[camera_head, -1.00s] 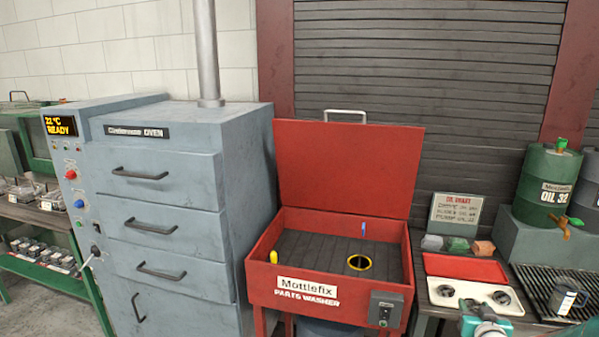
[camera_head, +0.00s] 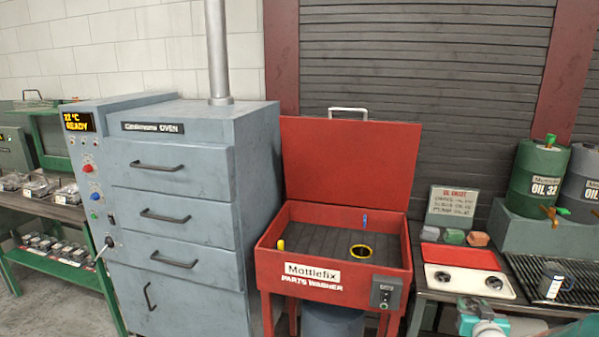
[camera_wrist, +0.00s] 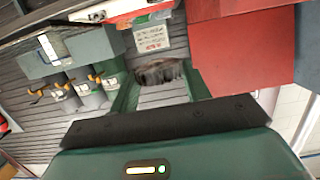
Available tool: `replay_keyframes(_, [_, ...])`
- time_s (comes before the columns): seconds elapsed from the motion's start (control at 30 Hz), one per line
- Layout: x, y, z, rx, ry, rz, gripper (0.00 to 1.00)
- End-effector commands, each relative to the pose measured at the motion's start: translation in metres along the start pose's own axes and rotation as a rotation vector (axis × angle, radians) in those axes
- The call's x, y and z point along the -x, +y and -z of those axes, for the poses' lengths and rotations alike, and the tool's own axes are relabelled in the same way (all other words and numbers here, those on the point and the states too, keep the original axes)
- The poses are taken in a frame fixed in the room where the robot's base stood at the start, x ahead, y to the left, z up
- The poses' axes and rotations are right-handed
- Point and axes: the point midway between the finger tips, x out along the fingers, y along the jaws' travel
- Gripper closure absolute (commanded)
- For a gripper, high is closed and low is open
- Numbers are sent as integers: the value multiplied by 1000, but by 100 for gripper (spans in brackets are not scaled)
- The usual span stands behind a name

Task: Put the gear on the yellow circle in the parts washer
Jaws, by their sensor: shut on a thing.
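The red parts washer (camera_head: 275,262) stands in the middle of the head view with its lid up. The yellow circle (camera_head: 361,257) is a ring around a dark centre on the washer's dark slatted floor, right of the middle. In the wrist view my gripper (camera_wrist: 160,88) has green fingers shut on a dark brownish toothed part, the gear (camera_wrist: 160,70). A teal and white part of my arm shows at the bottom right of the head view, apart from the washer; the gear cannot be seen there.
A grey oven (camera_head: 185,200) stands close left of the washer. A blue marker (camera_head: 365,219) and a yellow knob (camera_head: 281,245) stand at the washer. On the right are a bench with a white panel (camera_head: 470,284), a black rack (camera_head: 560,275) and oil drums (camera_head: 540,183).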

Motion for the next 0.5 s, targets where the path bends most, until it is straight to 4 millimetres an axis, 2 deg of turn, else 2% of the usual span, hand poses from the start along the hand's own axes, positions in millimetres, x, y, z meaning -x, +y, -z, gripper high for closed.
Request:
replay_keyframes(0.03, [-2, -16, -8, 0, -4, 21, 82])
replay_keyframes(0.27, [-7, -72, -40, 11, -6, 76, 82])
replay_keyframes(0.37, [-5, -105, -59, 16, -6, 106, 82])
replay_keyframes(0.5, [6, -161, -95, 26, -10, 155, 82])
